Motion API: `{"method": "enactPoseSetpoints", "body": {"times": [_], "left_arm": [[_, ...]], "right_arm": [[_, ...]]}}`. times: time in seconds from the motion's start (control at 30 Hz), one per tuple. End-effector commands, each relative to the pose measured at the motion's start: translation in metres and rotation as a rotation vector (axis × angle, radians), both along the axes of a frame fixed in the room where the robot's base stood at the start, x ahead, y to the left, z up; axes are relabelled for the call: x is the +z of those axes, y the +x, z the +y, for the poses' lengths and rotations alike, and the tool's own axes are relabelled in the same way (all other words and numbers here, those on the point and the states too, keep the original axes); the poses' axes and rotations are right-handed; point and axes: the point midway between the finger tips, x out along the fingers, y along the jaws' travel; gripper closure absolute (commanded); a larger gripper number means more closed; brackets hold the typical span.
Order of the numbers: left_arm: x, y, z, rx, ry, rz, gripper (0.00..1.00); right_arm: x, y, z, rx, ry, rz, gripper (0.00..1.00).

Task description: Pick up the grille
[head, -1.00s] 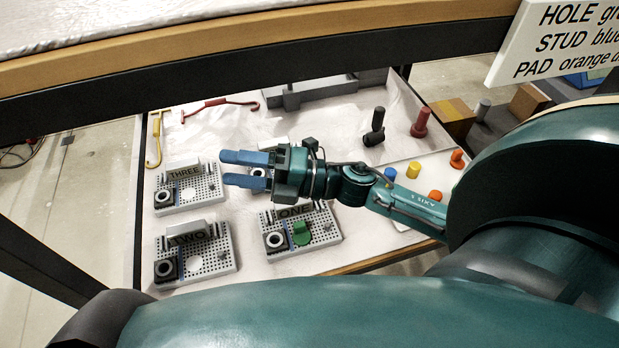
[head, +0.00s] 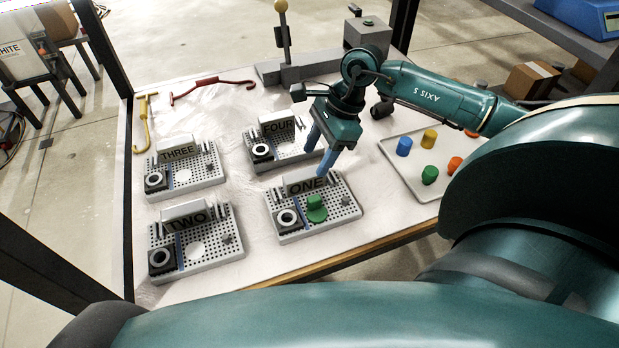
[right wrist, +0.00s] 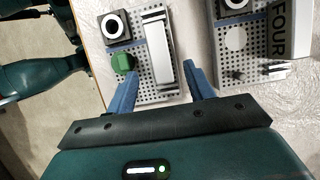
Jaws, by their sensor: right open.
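Several light-grey perforated plates look most like a grille; I cannot tell which one is meant. Plate ONE (head: 338,217) lies at the front right with a green knob (head: 316,207) and a black block with a white ring on it. Plate FOUR (head: 284,164) is behind it, plate THREE (head: 200,183) at the left, plate TWO (head: 222,253) at the front left. My right gripper (head: 318,160) is open and empty, pointing down above the back of plate ONE. In the right wrist view, plate ONE's upright label bar (right wrist: 158,48) lies ahead between the open fingers. My left gripper is out of view.
A tray (head: 392,157) with blue, yellow, green and orange pegs is at the right. A red hook (head: 210,88) and a yellow hook (head: 146,125) lie at the back left. A grey fixture (head: 310,68) stands at the back. White table shows between the plates.

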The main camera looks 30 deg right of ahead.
Motion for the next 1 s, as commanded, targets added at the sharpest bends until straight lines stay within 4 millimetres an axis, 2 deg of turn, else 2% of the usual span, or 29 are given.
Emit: {"method": "enactPoseSetpoints", "body": {"times": [0.17, 0.5, 0.77, 1.0], "left_arm": [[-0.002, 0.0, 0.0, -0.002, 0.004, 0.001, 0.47], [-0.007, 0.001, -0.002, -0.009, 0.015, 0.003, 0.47], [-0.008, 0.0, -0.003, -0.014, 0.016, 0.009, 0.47], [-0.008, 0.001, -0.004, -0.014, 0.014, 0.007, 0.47]], "right_arm": [[-0.011, 0.001, 0.005, 0.0, 0.002, 0.0, 0.47], [-0.053, 0.006, 0.024, -0.001, 0.003, 0.001, 0.47], [-0.056, 0.007, 0.025, 0.0, 0.002, 0.0, 0.47], [-0.056, 0.007, 0.025, -0.001, 0.002, 0.0, 0.64]]}}
